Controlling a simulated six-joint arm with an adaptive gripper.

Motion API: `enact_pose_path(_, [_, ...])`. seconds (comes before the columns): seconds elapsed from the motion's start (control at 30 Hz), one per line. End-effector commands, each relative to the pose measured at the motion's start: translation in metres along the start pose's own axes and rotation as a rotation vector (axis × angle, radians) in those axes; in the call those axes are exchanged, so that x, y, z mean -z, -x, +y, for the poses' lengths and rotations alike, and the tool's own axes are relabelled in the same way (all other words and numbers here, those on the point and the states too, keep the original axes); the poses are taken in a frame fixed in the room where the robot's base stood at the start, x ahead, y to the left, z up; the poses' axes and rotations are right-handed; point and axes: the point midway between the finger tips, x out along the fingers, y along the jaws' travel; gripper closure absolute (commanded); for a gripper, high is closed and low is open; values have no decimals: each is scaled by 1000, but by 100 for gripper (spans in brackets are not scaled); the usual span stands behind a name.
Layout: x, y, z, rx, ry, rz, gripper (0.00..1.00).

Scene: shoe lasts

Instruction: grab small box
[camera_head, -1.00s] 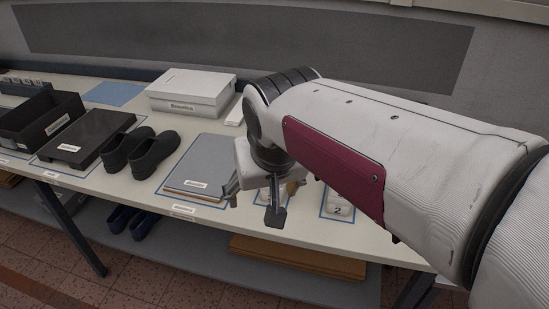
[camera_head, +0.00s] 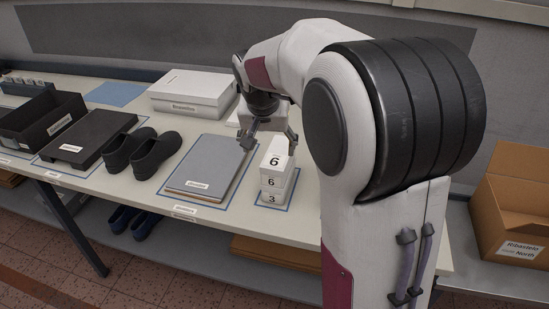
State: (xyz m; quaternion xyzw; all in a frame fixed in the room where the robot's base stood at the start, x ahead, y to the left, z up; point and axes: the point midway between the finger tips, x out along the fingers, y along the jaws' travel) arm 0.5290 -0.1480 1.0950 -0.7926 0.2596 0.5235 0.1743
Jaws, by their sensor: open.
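Small white boxes are stacked in a blue-outlined spot on the table. The top small box (camera_head: 277,159) carries a "6", and the labels below it read "6" and "3". The top one sits slightly turned on the stack. My gripper (camera_head: 268,142) is open above and just behind the stack, its fingers pointing down. One finger is left of the top box and the other is by its right rear. I cannot tell whether either finger touches the box.
A grey folder (camera_head: 207,165) lies left of the stack, with black shoes (camera_head: 143,151) beyond it. A white lidded box (camera_head: 193,92) stands behind. Farther left are a black lid (camera_head: 88,138) and a black open box (camera_head: 38,120). A cardboard carton (camera_head: 515,205) is at right.

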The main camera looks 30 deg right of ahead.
Motion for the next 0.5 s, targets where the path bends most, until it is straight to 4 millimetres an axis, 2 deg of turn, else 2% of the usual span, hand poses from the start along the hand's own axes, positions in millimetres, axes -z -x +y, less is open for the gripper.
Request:
enact_pose_path(0.03, [7, -11, 0, -9, -17, -4, 32])
enact_pose_path(0.3, [39, -60, 4, -48, -103, -10, 32])
enact_pose_path(0.5, [52, -83, 8, -64, -141, -9, 32])
